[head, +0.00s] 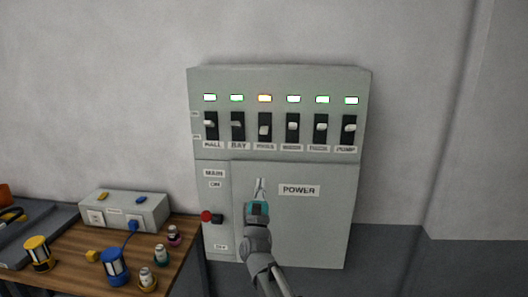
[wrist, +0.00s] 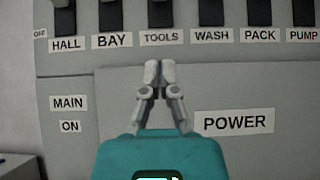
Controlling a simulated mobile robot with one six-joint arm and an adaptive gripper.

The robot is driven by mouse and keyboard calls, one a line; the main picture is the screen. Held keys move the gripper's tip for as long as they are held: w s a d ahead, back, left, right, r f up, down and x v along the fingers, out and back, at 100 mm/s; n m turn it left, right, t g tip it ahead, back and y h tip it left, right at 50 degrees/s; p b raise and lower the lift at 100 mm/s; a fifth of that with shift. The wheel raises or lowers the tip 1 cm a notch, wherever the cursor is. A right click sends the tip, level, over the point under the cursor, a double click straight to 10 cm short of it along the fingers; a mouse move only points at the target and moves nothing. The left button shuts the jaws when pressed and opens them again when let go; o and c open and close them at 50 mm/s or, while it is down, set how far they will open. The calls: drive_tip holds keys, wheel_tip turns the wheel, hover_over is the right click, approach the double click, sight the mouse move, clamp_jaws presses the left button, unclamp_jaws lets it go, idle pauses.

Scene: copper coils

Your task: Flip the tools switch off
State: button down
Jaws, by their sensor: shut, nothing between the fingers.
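The tools switch (head: 264,125) is third from the left in a row on the grey panel (head: 360,90). My gripper (head: 259,181) is shut and empty, in front of the panel below the tools switch. In the wrist view its fingertips (wrist: 160,70) appear just below that label.
The bay switch (head: 237,126) and wash switch (head: 292,127) flank it closely, with lamps lit green. A main lever with a red knob (head: 207,216) sticks out at lower left.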

sight(264, 130)
drive_tip(key=shift+w, duration=0.15)
idle(0.5)
drive_tip(key=p+x, duration=0.7)
drive_tip(key=x, duration=0.2)
drive_tip(key=shift+w+r, duration=0.15)
drive_tip(key=shift+r, duration=0.25)
drive_tip(key=shift+r+p, duration=1.9)
drive_tip(key=shift+p, duration=0.1)
drive_tip(key=shift+a+r, duration=0.1)
drive_tip(key=shift+a, duration=0.05)
